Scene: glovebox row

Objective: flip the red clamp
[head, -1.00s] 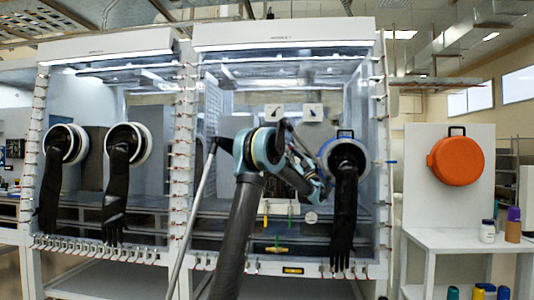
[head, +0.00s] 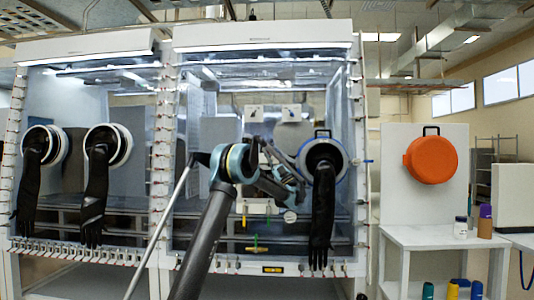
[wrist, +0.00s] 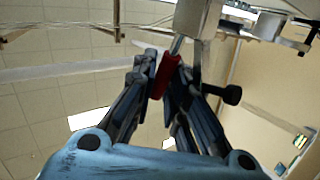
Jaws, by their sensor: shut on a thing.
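The red clamp (wrist: 166,77) shows in the wrist view as a red handle on a metal rod under a pale block. My gripper (wrist: 168,68) is shut on this red handle, with a finger on each side. In the head view my gripper (head: 287,185) is in front of the right glovebox, just left of its round glove port. The clamp cannot be made out there, behind or among my arm links.
A black knob (wrist: 232,95) sits close to the right finger. A black glove (head: 321,215) hangs from the blue-rimmed port (head: 308,150) beside my gripper. An orange round case (head: 431,160) hangs on a panel at right, above a white shelf (head: 440,238).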

